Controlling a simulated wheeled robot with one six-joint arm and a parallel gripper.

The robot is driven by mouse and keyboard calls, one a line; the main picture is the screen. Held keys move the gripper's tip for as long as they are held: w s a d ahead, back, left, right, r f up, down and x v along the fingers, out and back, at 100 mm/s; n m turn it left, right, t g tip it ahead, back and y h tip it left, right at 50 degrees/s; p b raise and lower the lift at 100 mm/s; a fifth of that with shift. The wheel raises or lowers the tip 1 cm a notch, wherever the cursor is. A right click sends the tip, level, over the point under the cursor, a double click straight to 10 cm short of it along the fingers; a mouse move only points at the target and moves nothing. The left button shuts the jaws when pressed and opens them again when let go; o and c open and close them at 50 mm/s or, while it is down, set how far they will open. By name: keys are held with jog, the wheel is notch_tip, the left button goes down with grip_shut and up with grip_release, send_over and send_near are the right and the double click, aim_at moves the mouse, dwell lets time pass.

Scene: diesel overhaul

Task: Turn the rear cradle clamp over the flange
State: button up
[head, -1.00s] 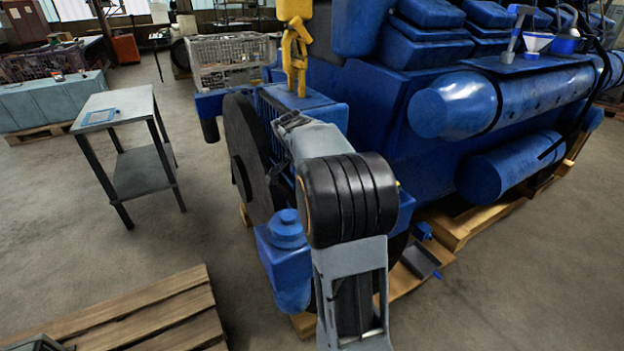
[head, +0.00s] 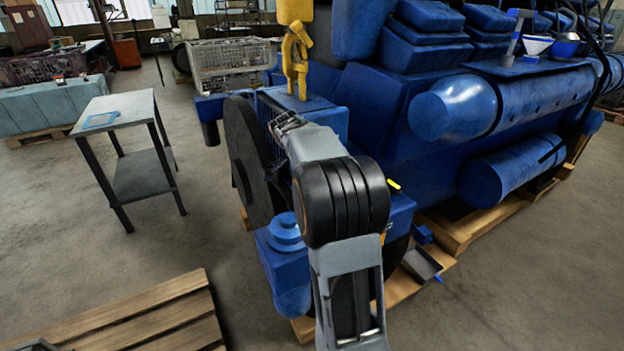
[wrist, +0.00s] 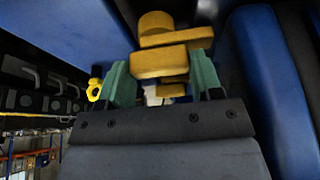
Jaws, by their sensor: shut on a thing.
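In the wrist view, a yellow blocky piece, which I take for the rear cradle clamp (wrist: 172,60), sits between the two green fingers of my gripper (wrist: 163,82). My gripper is shut on it. The clamp has a rounded knob on top and stacked flat blocks below; its lower part is partly hidden by the fingers and the gripper body. Blue surfaces stand close on both sides. In the head view, my arm reaches over the near end of the blue engine (head: 365,105) and hides the fingers and clamp. I cannot make out the flange.
A yellow hook (head: 296,58) hangs above the engine, close to my arm's far end. A dark round disc (head: 245,155) stands left of my arm. A grey side table (head: 120,112) is at left, and a wooden pallet (head: 150,315) lies at front left. Floor between is clear.

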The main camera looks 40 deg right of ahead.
jog(key=o, duration=0.9)
jog(key=p+v, duration=0.1)
jog(key=v, duration=1.3)
jog(key=shift+f, duration=0.1)
jog(key=s+a+f+n+t+y, duration=0.1)
jog(key=s+a+f+n, duration=0.4)
jog(key=s+a+n, duration=0.1)
jog(key=s+a+f+n+t+y, duration=0.1)
jog(key=s+a+f+n+y, duration=0.1)
jog(key=s+a+f+n, duration=0.2)
jog(key=s+a+f+n+t+y, duration=0.1)
jog(key=s+a+f+n+t, duration=0.1)
jog(key=s+a+f+n, duration=0.3)
jog(key=shift+s+a+f+n+p, duration=0.15)
jog(key=shift+s+a+n+p, duration=0.05)
jog(key=shift+s+a+n, duration=0.8)
jog(key=shift+s+a+f+n+p, duration=0.2)
jog(key=shift+s+a+n, duration=0.5)
jog(key=shift+n, duration=0.5)
